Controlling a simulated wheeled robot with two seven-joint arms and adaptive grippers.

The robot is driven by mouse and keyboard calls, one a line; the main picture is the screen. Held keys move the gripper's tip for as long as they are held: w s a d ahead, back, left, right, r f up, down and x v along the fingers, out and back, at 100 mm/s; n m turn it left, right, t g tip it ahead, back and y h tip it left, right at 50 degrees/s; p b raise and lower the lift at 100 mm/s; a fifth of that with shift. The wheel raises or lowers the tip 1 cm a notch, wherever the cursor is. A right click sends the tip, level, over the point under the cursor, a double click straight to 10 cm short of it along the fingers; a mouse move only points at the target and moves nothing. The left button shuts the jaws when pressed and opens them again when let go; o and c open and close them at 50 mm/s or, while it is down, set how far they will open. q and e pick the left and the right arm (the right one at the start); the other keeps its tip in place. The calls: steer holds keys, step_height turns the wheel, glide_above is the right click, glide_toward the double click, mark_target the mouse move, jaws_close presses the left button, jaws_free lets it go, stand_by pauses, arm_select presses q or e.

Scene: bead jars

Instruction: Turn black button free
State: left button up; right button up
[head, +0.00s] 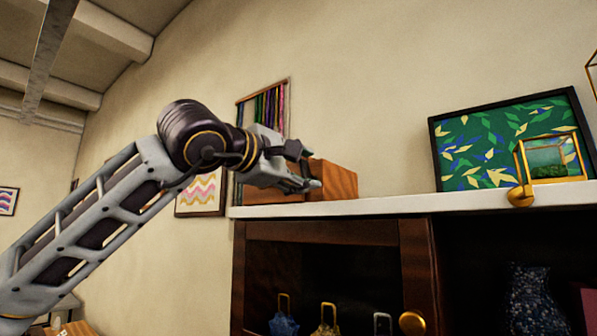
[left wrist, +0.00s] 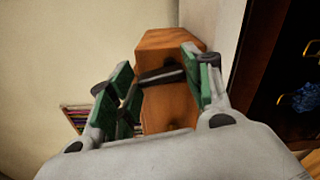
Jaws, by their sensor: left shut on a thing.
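A wooden box (head: 338,181) stands at the left end of a white shelf top. In the left wrist view its orange-brown wood (left wrist: 166,48) lies straight ahead of my fingers. A black button (left wrist: 160,75), a short dark bar, lies across the wood between the green-padded fingers. In the head view the button is hidden behind the gripper. My right gripper is in neither view.
The white shelf top (head: 390,204) runs right to a framed leaf picture (head: 480,140) and a small gold frame (head: 552,160). Below is a dark cabinet (head: 320,232) with several hanging things. A striped wall hanging (head: 268,108) is behind my gripper.

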arm_select(q)
steer(key=shift+s+d+m, duration=0.1)
steer(key=shift+m, duration=1.1)
steer(key=shift+f, duration=0.1)
steer(key=o, duration=1)
steer(key=shift+s, duration=0.15)
steer(key=shift+v, duration=5.9)
